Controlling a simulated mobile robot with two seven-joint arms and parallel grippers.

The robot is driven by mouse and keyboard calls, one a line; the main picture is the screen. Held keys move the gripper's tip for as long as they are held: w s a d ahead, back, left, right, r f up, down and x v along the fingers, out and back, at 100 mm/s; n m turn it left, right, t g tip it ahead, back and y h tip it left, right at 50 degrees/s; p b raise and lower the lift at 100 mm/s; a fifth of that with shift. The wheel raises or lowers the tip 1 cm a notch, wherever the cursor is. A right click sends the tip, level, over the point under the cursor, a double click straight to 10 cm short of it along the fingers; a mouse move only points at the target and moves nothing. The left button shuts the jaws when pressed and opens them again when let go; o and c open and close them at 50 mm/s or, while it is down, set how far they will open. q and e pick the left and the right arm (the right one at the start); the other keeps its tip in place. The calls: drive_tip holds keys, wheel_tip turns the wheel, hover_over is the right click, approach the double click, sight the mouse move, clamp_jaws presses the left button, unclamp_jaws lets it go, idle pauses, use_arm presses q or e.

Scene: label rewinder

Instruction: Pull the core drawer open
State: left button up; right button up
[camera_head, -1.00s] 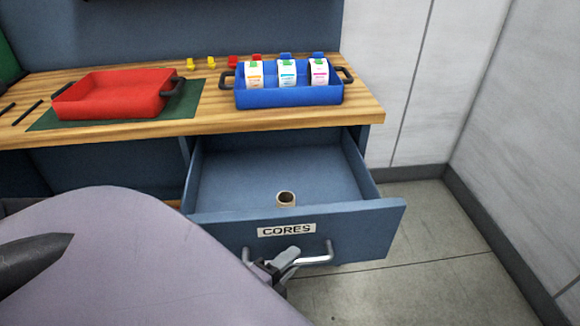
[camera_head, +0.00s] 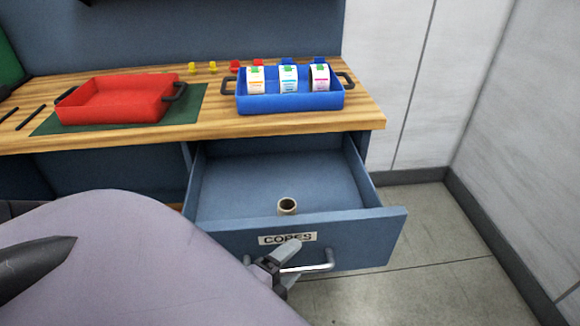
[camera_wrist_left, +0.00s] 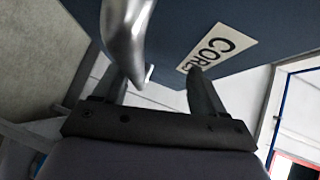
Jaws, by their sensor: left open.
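The core drawer (camera_head: 345,240) is pulled out from under the wooden bench, with its blue interior showing. Its front has a white CORES label (camera_head: 287,239) and a silver bar handle (camera_head: 312,267). One cardboard core (camera_head: 287,206) stands inside near the front. My left gripper (camera_head: 284,262) is at the handle's left part, in front of the drawer, and overlaps the label in the head view. In the left wrist view its fingers (camera_wrist_left: 158,88) are apart, with the handle (camera_wrist_left: 125,40) above and near the left finger. My right gripper is not in view.
On the wooden bench (camera_head: 230,125) are a red tray (camera_head: 115,101) on a green mat and a blue tray (camera_head: 290,102) holding label rolls. A wall stands to the right, with free floor (camera_head: 430,230) beside the drawer.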

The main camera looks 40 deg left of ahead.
use_arm(q)
drive_tip(key=o, duration=0.6)
drive_tip(key=shift+t, duration=0.4)
drive_tip(key=r+p, duration=0.1)
drive_tip(key=r, duration=0.4)
drive_tip(key=r+p, duration=0.1)
drive_tip(key=r, duration=0.4)
drive_tip(key=r+p, duration=0.1)
drive_tip(key=r, duration=0.4)
drive_tip(key=shift+w+a+p, duration=0.2)
drive_tip(key=shift+w+p, duration=0.15)
drive_tip(key=shift+w, duration=0.05)
drive_tip(key=shift+c, duration=0.2)
drive_tip(key=shift+s+d+r+p, duration=0.1)
drive_tip(key=shift+s+r+p, duration=0.1)
drive_tip(key=shift+r, duration=0.45)
drive_tip(key=shift+s+r+p, duration=0.1)
drive_tip(key=shift+s+r, duration=0.05)
drive_tip(key=shift+r, duration=0.45)
drive_tip(key=c, duration=0.6)
drive_tip(key=shift+r, duration=0.2)
drive_tip(key=shift+c, duration=0.2)
drive_tip(key=shift+f, duration=0.15)
